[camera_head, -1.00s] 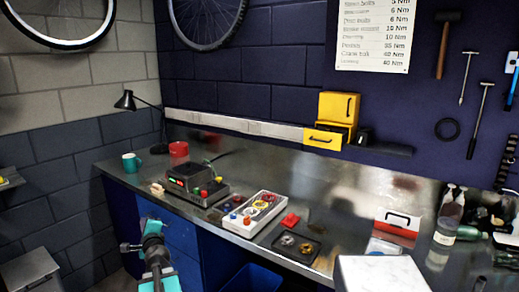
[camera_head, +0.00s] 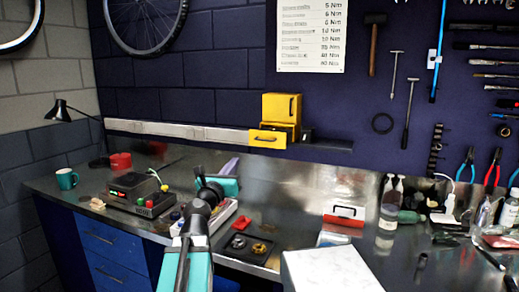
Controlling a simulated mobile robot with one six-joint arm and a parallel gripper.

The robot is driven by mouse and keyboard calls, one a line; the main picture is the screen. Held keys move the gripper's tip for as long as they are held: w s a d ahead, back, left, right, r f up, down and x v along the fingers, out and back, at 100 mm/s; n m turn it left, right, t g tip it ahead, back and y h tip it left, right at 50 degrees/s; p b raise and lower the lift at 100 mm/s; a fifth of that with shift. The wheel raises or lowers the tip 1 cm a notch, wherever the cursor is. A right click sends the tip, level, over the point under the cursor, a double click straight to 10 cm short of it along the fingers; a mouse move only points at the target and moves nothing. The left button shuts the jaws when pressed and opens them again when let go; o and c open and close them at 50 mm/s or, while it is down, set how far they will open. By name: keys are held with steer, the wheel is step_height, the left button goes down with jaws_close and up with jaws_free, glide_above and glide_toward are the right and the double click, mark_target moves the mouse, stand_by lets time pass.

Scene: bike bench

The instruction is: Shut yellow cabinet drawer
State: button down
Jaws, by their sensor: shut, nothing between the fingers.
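The drawer front has a dark handle. My gripper (camera_head: 230,167) is small in view beyond my teal and black wrist, over the bench near the parts tray. It appears shut and empty. It is in front and to the left of the drawer, apart from it in the picture. Its fingertips are hard to make out.
A white parts tray (camera_head: 231,208) is partly hidden by my arm. A black dish (camera_head: 239,248) with rings lies beside it. A control box (camera_head: 138,194), teal mug (camera_head: 66,179) and red cup (camera_head: 120,161) are at left. A red-and-white box (camera_head: 345,214) and bottles (camera_head: 389,201) are at right.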

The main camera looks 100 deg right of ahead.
steer(key=s, duration=0.1)
steer(key=s+a+m, duration=0.1)
steer(key=s+r+g+y, duration=0.1)
steer(key=shift+s+a+m, duration=0.2)
steer(key=shift+s+m, duration=0.1)
steer(key=shift+m, duration=0.1)
steer(key=shift+w+d+p, duration=0.15)
steer(key=shift+p, duration=0.15)
